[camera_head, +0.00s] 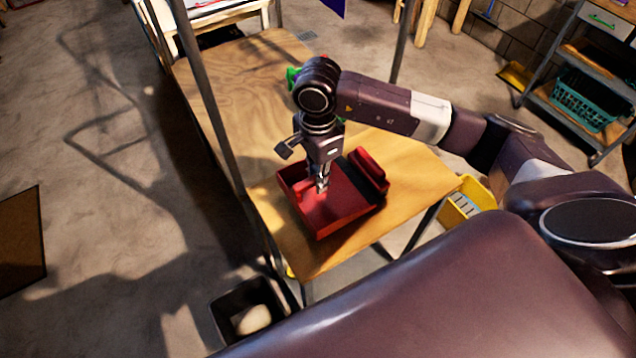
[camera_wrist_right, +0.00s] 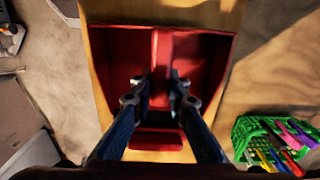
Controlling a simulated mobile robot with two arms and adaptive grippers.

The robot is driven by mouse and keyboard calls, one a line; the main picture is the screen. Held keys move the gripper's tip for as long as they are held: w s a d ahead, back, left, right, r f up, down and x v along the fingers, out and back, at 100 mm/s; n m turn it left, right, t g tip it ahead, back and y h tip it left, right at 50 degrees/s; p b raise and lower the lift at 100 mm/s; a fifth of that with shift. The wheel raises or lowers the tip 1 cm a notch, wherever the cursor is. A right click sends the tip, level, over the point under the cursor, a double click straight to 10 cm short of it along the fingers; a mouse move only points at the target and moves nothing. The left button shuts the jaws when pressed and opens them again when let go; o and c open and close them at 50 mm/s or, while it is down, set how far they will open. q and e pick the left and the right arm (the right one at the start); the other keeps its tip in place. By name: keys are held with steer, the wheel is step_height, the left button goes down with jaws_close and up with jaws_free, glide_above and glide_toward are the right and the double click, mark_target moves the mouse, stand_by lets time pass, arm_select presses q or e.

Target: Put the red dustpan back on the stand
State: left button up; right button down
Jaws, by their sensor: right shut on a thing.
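The red dustpan (camera_head: 345,212) is over the near part of a wooden-topped table (camera_head: 425,180) in the head view. It looks level; whether it rests on the wood or hangs just above it I cannot tell. My right gripper (camera_head: 322,187) points down into it and is shut on its raised middle ridge. In the right wrist view the dustpan (camera_wrist_right: 205,60) fills the middle, with the fingers of my right gripper (camera_wrist_right: 160,92) on both sides of the ridge. I cannot pick out a separate stand. My left gripper is not in view.
Thin metal posts (camera_head: 212,110) rise beside the table. A black bin (camera_head: 225,305) and a yellow bin (camera_head: 480,193) stand near it. A green basket of coloured items (camera_wrist_right: 243,135) shows in the wrist view. A shelf with a teal basket (camera_head: 585,100) is at the right.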

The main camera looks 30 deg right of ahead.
mark_target(318, 198)
step_height(318, 198, down, 3)
steer(key=shift+f+p, duration=0.1)
steer(key=shift+p, duration=0.2)
steer(key=shift+f, duration=0.2)
steer(key=c, duration=1.9)
jaws_free()
